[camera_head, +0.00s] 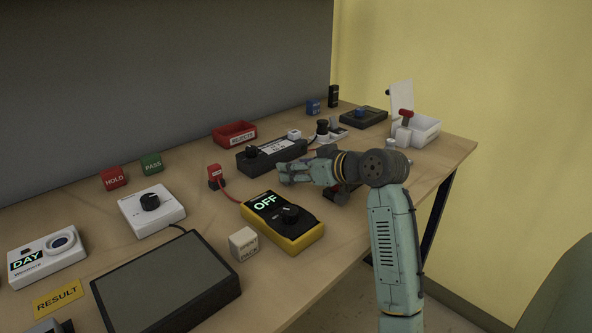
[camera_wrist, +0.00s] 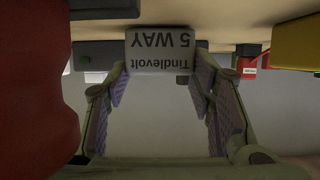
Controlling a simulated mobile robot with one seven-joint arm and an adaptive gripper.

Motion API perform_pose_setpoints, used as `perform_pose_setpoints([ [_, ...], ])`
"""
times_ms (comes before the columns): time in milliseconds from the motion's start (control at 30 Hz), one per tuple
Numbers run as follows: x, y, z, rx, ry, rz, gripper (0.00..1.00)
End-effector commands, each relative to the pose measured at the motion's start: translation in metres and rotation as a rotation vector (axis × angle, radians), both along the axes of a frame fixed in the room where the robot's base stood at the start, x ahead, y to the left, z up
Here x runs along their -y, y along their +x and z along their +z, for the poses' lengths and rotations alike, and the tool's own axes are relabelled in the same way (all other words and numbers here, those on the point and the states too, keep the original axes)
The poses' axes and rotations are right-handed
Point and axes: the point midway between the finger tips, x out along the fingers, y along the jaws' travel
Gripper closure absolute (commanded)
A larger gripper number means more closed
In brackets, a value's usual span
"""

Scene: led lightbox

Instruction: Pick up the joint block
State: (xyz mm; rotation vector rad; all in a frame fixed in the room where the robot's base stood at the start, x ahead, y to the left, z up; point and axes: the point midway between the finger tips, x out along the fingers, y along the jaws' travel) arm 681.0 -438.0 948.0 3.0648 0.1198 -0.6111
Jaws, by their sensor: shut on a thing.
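The joint block (camera_wrist: 160,52) is a grey-white block printed "Tindlevolt 5 WAY", upside down in the wrist view. It sits between the fingertips of my gripper (camera_wrist: 159,80), with a finger pad on each side. In the head view my gripper (camera_head: 284,173) is over the table, between the black labelled box and the yellow OFF meter. There my fingers hide the block. I cannot tell whether the block touches the table.
The yellow meter (camera_head: 283,222) is close in front of my gripper, and the black box (camera_head: 270,154) is close behind. A red block (camera_head: 215,172) with a cord stands to the left. A white tray (camera_head: 424,131) stands at the right end of the table.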

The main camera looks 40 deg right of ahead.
Motion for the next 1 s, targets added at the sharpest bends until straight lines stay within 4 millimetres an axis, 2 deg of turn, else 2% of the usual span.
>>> perform_pose_setpoints([
  [167,-0.001,0.001,0.014,0.002,-0.003,0.001,0.79],
  [300,-0.001,0.001,0.034,0.003,-0.004,0.002,0.79],
  [800,-0.020,-0.119,0.042,0.003,-0.003,-0.002,0.79],
  [1000,-0.026,-0.147,0.046,0.002,-0.002,0.000,0.79],
])
